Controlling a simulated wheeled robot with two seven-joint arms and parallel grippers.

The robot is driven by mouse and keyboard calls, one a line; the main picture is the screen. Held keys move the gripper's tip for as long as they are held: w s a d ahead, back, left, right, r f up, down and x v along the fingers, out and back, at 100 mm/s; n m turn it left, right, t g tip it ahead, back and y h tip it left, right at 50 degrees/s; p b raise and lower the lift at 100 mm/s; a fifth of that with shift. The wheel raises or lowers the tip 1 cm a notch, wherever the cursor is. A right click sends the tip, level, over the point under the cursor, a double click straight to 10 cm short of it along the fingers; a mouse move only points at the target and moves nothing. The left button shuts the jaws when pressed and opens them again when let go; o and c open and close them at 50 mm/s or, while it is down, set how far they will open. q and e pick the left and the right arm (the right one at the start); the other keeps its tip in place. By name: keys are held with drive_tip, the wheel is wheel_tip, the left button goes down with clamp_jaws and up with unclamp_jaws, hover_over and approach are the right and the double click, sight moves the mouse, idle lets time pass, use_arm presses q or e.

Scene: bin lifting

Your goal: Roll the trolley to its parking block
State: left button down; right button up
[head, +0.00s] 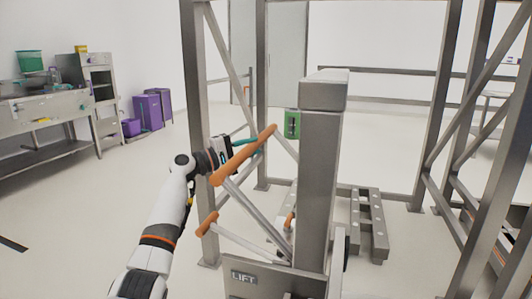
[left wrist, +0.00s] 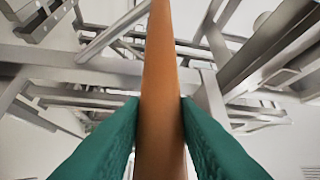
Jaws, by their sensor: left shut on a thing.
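A grey steel trolley or lift unit stands before me, with a tall column (head: 322,190) and a base plate marked "LIFT" (head: 243,278). An orange-gripped handle bar (head: 243,155) slants up from left to right beside the column. My left gripper (head: 236,143) is shut on this bar. In the left wrist view its teal fingers (left wrist: 160,112) press both sides of the orange bar (left wrist: 160,60). A second lever with an orange end (head: 207,224) sits lower. A grey bolted block (head: 375,228) lies on the floor behind the column; I cannot tell if it is the parking block.
A tall steel frame surrounds the column, with posts at left (head: 199,130) and right (head: 438,100). A sink bench (head: 45,110) and purple bins (head: 147,110) stand at the far left. The pale floor (head: 100,210) at left is clear.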

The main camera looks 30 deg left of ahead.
use_arm(q)
drive_tip(key=shift+s+a+r, duration=0.1)
drive_tip(key=shift+a+r, duration=0.1)
drive_tip(key=shift+r, duration=0.2)
drive_tip(key=c, duration=1.4)
unclamp_jaws()
drive_tip(key=shift+d, duration=0.15)
drive_tip(key=shift+c, duration=0.2)
drive_tip(key=o, duration=0.3)
drive_tip(key=shift+d, duration=0.2)
drive_tip(key=shift+w+d, duration=0.15)
drive_tip(key=shift+w, duration=0.05)
drive_tip(key=shift+f, duration=0.2)
drive_tip(key=shift+s+a+f, duration=0.15)
drive_tip(key=shift+s+a, duration=0.3)
drive_tip(key=v, duration=1.1)
